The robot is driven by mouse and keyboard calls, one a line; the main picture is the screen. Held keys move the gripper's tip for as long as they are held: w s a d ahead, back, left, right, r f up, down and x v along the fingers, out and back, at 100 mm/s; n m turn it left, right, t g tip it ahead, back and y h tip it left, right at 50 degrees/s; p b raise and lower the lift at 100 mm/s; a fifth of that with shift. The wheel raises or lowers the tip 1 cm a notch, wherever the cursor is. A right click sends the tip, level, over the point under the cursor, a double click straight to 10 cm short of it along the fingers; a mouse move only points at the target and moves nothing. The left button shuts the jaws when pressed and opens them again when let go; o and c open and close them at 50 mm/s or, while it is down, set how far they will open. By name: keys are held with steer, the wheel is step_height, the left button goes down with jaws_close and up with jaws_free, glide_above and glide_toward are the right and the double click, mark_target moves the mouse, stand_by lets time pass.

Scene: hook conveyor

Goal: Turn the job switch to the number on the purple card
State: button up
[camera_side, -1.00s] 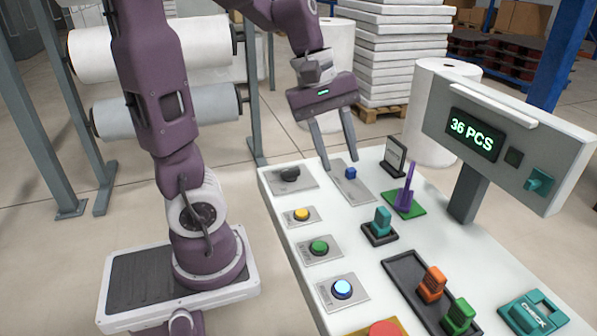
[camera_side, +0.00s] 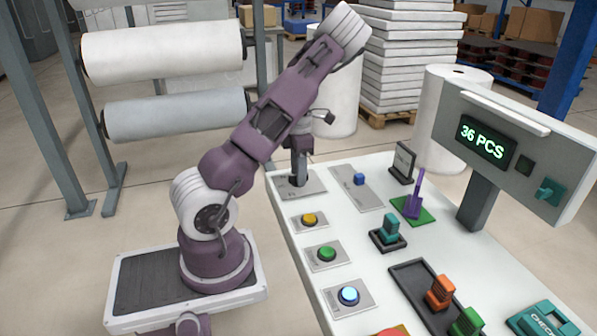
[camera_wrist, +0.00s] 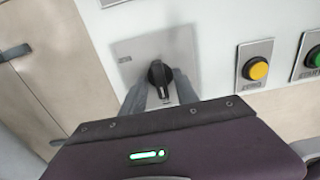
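The job switch is a black knob (camera_wrist: 160,76) on a grey plate (camera_wrist: 185,45), at the near left corner of the white table in the side view. My gripper (camera_wrist: 160,90) is low over it, one finger on each side of the knob, and looks open; I cannot tell whether the fingers touch it. In the side view my gripper (camera_side: 299,178) hides most of the knob. A thin upright purple piece (camera_side: 414,196) stands on a green base (camera_side: 425,215); no number is readable on it. No clearly purple card with a legible number shows.
Yellow (camera_side: 309,219), green (camera_side: 326,253) and blue (camera_side: 348,295) buttons line the table's near edge. A dark framed stand (camera_side: 403,163), a teal piece (camera_side: 390,227) and a display (camera_side: 483,141) reading "36 PCS" stand farther right.

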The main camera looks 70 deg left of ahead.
steer(key=shift+c, duration=0.3)
jaws_close()
steer(key=m, duration=0.5)
steer(key=shift+r+m, duration=0.1)
steer(key=shift+m, duration=0.3)
steer(key=m, duration=0.4)
steer(key=shift+m, duration=0.7)
steer(key=shift+o, duration=0.3)
jaws_free()
